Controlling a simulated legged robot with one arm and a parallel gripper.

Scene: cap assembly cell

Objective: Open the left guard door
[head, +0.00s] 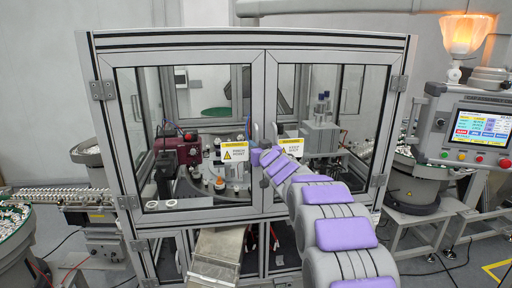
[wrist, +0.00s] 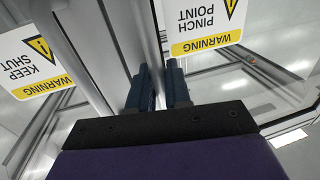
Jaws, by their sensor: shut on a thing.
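The left guard door (head: 122,120) is a clear panel in a grey metal frame with a yellow-and-white "pinch point" warning sign (head: 235,151). It looks closed or nearly so, its top edge in line with the right guard door (head: 396,110). My gripper (head: 257,156) is at the left door's inner edge, near the middle seam. In the wrist view, the two dark fingers of my gripper (wrist: 160,84) are shut around a narrow upright grey part, apparently the left door's handle (wrist: 158,45). The fingers hide most of it.
The right door carries a "keep shut" sign (head: 290,147). A control panel (head: 470,125) stands at the right, with a lit lamp (head: 466,34) above. A metal chute (head: 217,253) sticks out below the left door. A feeder track (head: 75,194) is at the left.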

